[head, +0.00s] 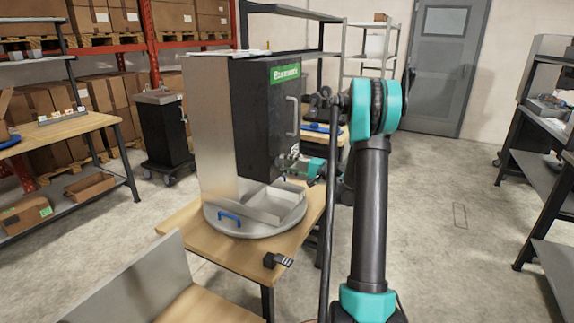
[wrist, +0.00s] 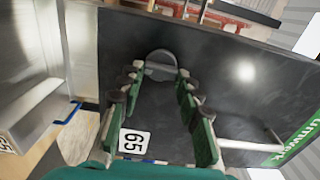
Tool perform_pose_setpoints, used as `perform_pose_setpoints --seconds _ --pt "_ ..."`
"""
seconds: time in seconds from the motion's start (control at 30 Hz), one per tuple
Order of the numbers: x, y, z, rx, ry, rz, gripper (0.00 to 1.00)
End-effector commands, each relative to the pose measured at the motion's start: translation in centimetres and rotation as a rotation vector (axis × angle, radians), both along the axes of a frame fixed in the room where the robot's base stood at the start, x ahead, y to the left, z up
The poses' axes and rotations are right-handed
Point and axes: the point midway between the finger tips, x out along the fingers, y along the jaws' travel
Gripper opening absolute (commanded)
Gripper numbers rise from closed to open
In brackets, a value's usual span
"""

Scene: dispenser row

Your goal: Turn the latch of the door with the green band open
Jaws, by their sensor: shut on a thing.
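The black door (head: 258,125) with the green band (head: 285,73) is on a tall metal dispenser and looks closed. It fills much of the wrist view, with the green band (wrist: 303,142) at the right edge. A grey, round-ended latch (wrist: 161,66) sits on the door, between the fingertips of my gripper (wrist: 160,78). My gripper (head: 288,170) is at the lower part of the door and is shut on the latch. In the head view the latch is too small and covered to make out. A bar handle (head: 293,115) is higher on the door.
The dispenser stands on a round grey turntable (head: 240,228) with a blue handle (head: 229,217), on a wooden table (head: 290,240). A metal tray wall (head: 270,208) is below the door. A black clamp-like part (head: 277,260) is at the table's front edge. Open floor lies right.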

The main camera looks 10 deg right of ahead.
Motion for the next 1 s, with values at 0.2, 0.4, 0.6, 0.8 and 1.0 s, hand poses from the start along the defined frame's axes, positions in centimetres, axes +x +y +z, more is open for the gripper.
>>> perform_pose_setpoints --seconds 0.2,0.4,0.6,0.8,1.0 --pt "-0.01 -0.01 0.04 0.005 0.005 0.000 0.05" --pt "0.00 0.00 0.04 0.004 0.004 0.000 0.05" --pt "-0.01 0.01 0.03 0.004 0.003 0.000 0.55" --pt "-0.01 0.01 0.01 0.003 0.004 0.000 0.55" --pt "-0.57 -0.87 0.00 0.003 0.004 -0.002 0.55"
